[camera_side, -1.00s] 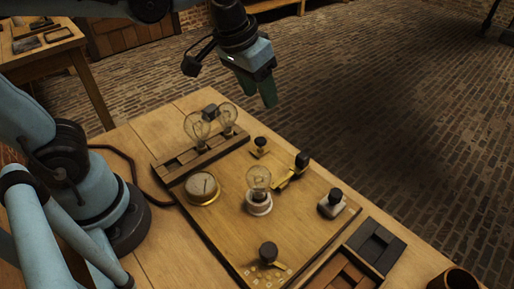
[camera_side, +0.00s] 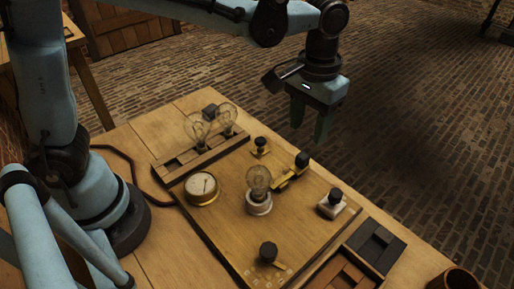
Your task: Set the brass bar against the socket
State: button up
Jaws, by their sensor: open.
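The brass bar (camera_side: 288,180) lies on the wooden board, with a black knob (camera_side: 302,158) standing near its far right end. The socket (camera_side: 259,207) is a round white base left of and nearer than the bar, with a clear glass bulb (camera_side: 258,178) upright in it. The bar's near left end is close to the socket; I cannot tell whether they touch. My gripper (camera_side: 309,132) is open and empty, pointing down in the air above the knob's side of the board. Nothing of the bar is hidden by it.
A round brass-rimmed dial (camera_side: 202,188) sits left of the socket. A wooden rack (camera_side: 185,165) with two bulbs is at the back left. Other black knobs stand at the back (camera_side: 260,142), on a white block (camera_side: 331,206) and at the front (camera_side: 268,252). Trays lie at the right.

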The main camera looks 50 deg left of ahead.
aim_at(303, 155)
notch_tip(303, 155, down, 8)
jog(key=shift+r, duration=0.1)
dwell(0.4)
grip_shut()
